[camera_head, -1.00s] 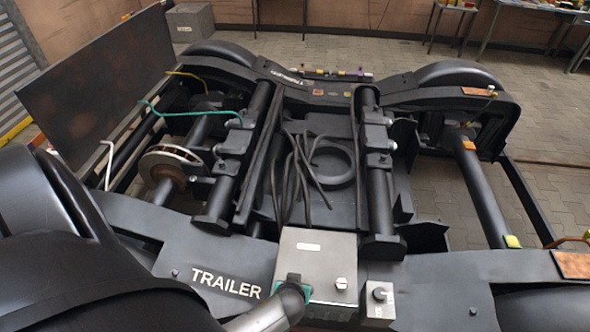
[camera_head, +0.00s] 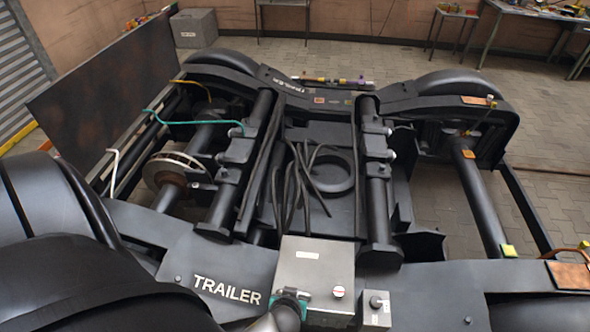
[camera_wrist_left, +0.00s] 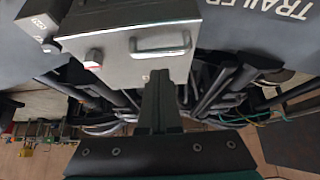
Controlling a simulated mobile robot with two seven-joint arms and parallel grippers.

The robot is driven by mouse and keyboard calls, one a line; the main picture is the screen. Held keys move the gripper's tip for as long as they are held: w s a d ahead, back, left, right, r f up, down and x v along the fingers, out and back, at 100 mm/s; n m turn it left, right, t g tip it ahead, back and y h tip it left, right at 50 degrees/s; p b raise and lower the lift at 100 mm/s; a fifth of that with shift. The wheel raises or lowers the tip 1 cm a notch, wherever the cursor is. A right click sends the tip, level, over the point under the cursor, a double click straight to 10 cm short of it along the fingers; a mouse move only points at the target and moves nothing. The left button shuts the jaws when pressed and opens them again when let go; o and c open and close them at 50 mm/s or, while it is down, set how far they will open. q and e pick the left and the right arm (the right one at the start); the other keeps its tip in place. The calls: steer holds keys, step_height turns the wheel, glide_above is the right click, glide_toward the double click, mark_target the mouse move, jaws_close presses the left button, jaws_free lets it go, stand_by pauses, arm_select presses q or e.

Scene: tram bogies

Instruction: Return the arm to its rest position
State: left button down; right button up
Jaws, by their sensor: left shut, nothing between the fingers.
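My left gripper (camera_head: 291,294) is low in the head view, in front of the metal box. Its grey arm comes up from the bottom edge. In the left wrist view its dark fingers (camera_wrist_left: 159,100) are shut together and empty. The grey metal control box (camera_head: 312,265) sits on the bogie's front beam beside the white word TRAILER. My right gripper is out of view.
The dark bogie frame (camera_head: 228,278) fills the middle, with black cables (camera_head: 298,185) between its bars. A large wheel (camera_head: 85,290) is at lower left. A rusty panel (camera_head: 110,95) stands behind. Open paved floor (camera_head: 560,200) lies to the right.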

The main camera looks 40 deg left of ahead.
arm_select(q)
steer(key=shift+s+d+r, duration=0.2)
steer(key=shift+s+d, duration=0.2)
steer(key=shift+s, duration=0.2)
steer(key=shift+s+d+r, duration=0.25)
steer(key=shift+s+d, duration=0.1)
steer(key=shift+s, duration=0.25)
steer(key=shift+s+d+r, duration=0.2)
steer(key=shift+s+d, duration=0.2)
steer(key=shift+s, duration=0.2)
